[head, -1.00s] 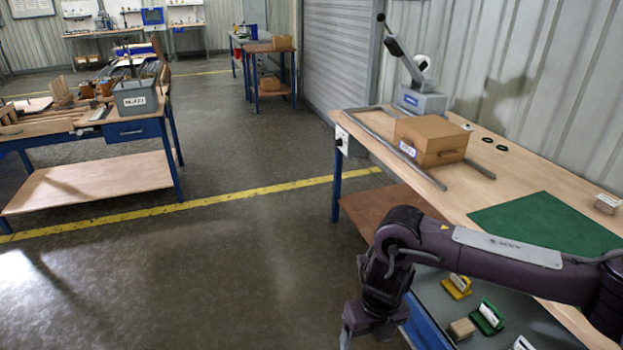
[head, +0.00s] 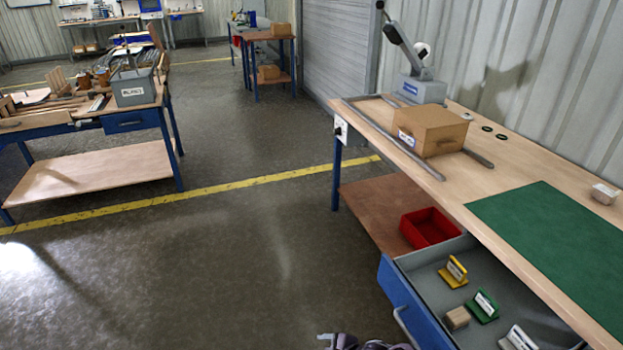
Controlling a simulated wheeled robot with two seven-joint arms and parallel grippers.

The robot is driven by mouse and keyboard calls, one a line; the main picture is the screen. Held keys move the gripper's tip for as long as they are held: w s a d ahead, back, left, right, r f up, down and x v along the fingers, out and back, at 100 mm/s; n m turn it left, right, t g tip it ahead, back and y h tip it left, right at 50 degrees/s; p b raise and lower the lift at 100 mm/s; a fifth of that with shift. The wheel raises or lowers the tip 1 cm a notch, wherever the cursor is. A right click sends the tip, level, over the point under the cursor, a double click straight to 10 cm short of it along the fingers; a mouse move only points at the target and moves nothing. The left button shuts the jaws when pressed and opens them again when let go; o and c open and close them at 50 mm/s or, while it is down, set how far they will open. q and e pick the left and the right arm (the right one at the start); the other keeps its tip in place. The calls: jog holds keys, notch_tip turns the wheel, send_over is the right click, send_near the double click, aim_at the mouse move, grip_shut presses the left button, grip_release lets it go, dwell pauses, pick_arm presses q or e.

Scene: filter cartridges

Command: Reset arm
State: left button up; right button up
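Only a small purple and silver part of my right arm shows at the bottom edge in the head view, by the drawer handle. It seems to be the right gripper (head: 345,341), but most of it is cut off and its fingers cannot be judged. My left gripper is not in view. The workbench (head: 455,190) on the right has an open blue-fronted grey drawer (head: 430,285). In the drawer lie a yellow piece (head: 453,273), a green piece (head: 484,308), a white piece (head: 519,340) and a small cardboard block (head: 457,318).
On the bench are a cardboard box (head: 430,129) between grey rails, a grey lever press (head: 420,88), a green mat (head: 560,240) and a small whitish block (head: 604,194). A red bin (head: 430,229) stands on the lower shelf. The floor to the left is clear up to another bench (head: 85,123).

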jog(key=s+d+f+m+h, duration=0.2)
jog(key=s+d+f+m, duration=0.35)
jog(key=s+f, duration=0.35)
jog(key=s+d+f+m+g+h, duration=0.1)
jog(key=s+d+f+m, duration=0.2)
jog(key=s, duration=0.7)
jog(key=s+d+f+m+g+h, duration=0.1)
jog(key=s+d+f+m+h, duration=0.1)
jog(key=s+d+f, duration=0.4)
jog(key=s+d+f+m+g+h, duration=0.2)
jog(key=s+d+f+m, duration=0.2)
jog(key=s, duration=1.2)
jog(key=shift+d+f+p, duration=0.3)
jog(key=shift+d+f, duration=0.55)
jog(key=shift+d, duration=0.05)
